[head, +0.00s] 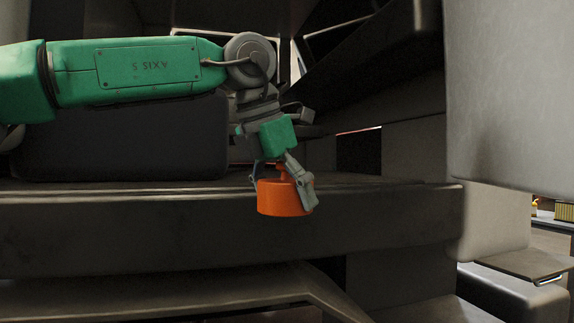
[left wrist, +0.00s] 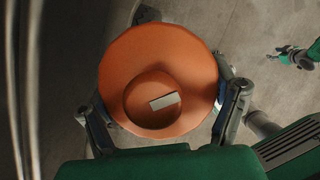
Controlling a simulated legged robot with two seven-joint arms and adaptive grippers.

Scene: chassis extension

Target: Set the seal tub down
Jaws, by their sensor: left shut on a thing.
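The seal tub (head: 283,199) is a short orange cylinder with a raised knob on top. My left gripper (head: 284,184) reaches down over it from the green arm, with its fingers on either side of the tub. In the left wrist view the tub (left wrist: 190,70) shows from above as an orange disc with a round knob bearing a pale rectangle. The left gripper (left wrist: 170,110) is shut on it there, fingers at its left and right edges. In the head view the tub overlaps the front face of a dark ledge; I cannot tell whether it touches it.
The dark ledge (head: 150,235) runs across the head view, with a dark box-like block (head: 120,140) on it behind my arm. A pale panel (head: 515,90) hangs at the right. A lower shelf (head: 130,297) lies beneath the ledge.

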